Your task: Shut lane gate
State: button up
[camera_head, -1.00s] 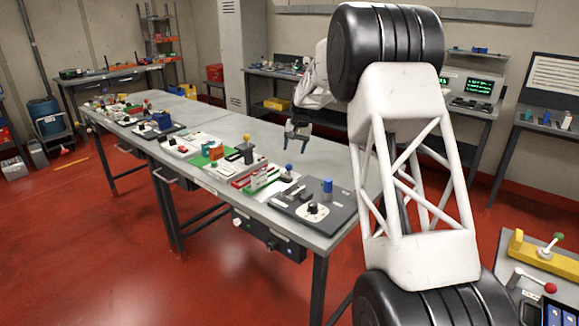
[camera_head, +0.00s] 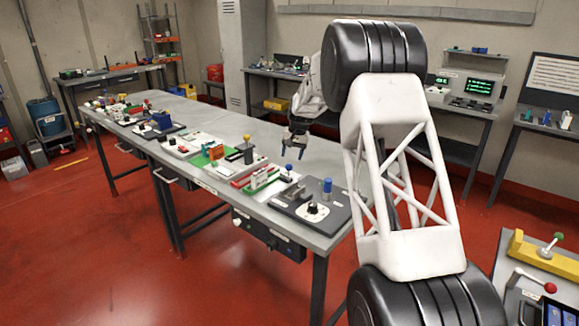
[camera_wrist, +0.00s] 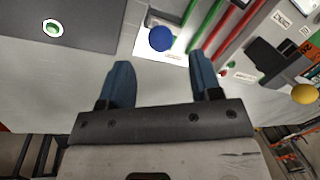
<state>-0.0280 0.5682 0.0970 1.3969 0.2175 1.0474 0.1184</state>
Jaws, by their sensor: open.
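My gripper (camera_head: 293,150) is open and empty, pointing down over the bench near a blue ball knob (camera_head: 288,167). In the wrist view, the blue knob (camera_wrist: 160,38) appears just beyond and between the two blue fingertips (camera_wrist: 160,60), with no contact visible. The knob is on a light plate beside green and red rails (camera_wrist: 208,30), which also show in the head view (camera_head: 260,178). I cannot tell for certain which part is the lane gate. A yellow ball knob (camera_wrist: 304,94) stands further right in the wrist view; it also shows in the head view (camera_head: 247,138).
A dark panel with a dial (camera_head: 313,209) and a blue cylinder (camera_head: 327,186) lies at the bench's near end. More fixtures line the bench's left edge. The back strip of the grey bench top (camera_head: 230,125) is largely clear.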

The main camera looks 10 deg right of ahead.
aim_at(289, 165)
jog(key=shift+w+a+f, duration=0.1)
jog(key=shift+a+f, duration=0.1)
jog(key=shift+f, duration=0.7)
jog(key=shift+s+a+f, duration=0.1)
jog(key=shift+a+f, duration=0.05)
jog(key=shift+f, duration=0.8)
jog(key=shift+w+a+f, duration=0.1)
jog(key=shift+a+f, duration=0.1)
jog(key=shift+f, duration=0.7)
jog(key=shift+c, duration=0.4)
grip_shut()
